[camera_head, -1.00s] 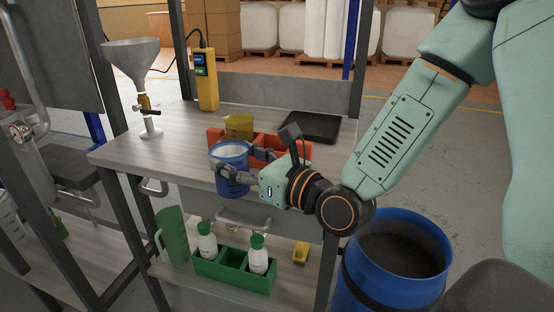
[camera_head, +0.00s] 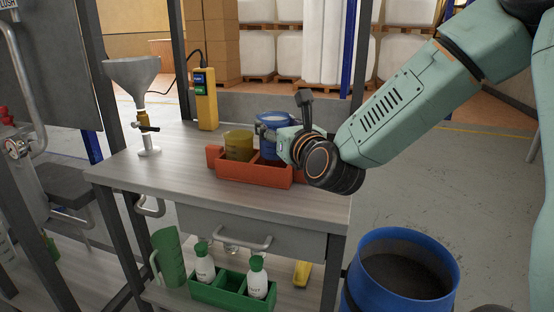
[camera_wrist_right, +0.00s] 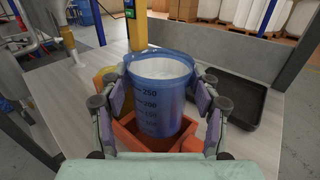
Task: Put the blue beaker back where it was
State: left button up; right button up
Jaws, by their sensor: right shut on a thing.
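The blue beaker (camera_head: 268,149) has a pale content and a graduated scale, which shows in the wrist view (camera_wrist_right: 160,98). My right gripper (camera_head: 275,136) is shut around it and holds it roughly upright. The beaker is over or in the right part of the orange-red crate (camera_head: 254,175) on the bench. Its base is partly hidden, so I cannot tell whether it rests on the crate floor. A dark yellow beaker (camera_head: 238,146) stands in the crate's left part. My left gripper is out of view.
A funnel on a stand (camera_head: 147,131) and a yellow handheld device (camera_head: 206,99) are on the bench (camera_head: 170,175). A black tray (camera_wrist_right: 235,97) lies right of the crate. Below are a green jug (camera_head: 169,258) and a green bottle rack (camera_head: 232,284). A blue drum (camera_head: 400,285) stands at right.

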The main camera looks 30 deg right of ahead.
jog(key=shift+w+f, duration=0.1)
jog(key=shift+f, duration=0.75)
notch_tip(320, 180, down, 4)
jog(key=shift+r+b, duration=0.25)
jog(key=shift+b, duration=0.6)
jog(key=shift+s+f, duration=0.1)
jog(key=shift+s, duration=0.1)
jog(key=o, duration=1.4)
jog(key=shift+w, duration=0.1)
jog(key=shift+o, duration=0.4)
